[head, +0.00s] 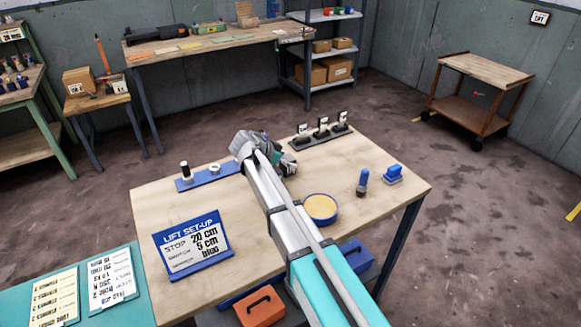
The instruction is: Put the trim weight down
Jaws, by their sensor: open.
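My gripper (284,166) is over the far middle of the wooden table (160,210), partly hidden by my own wrist and arm. Its jaws are open, and I see nothing held in them. I cannot pick out the trim weight for certain; it may be small or hidden behind my arm. A blue rail (208,178) left of the gripper carries a dark post with a pale top (185,171) and a small white ring-shaped piece (214,168). Right of the gripper is a dark rack (312,142) with three upright labelled pieces.
A blue-rimmed tub with yellow filling (320,206), a blue-handled tool (362,182) and a blue block (392,174) stand at right. A set-up sign (193,244) stands front left.

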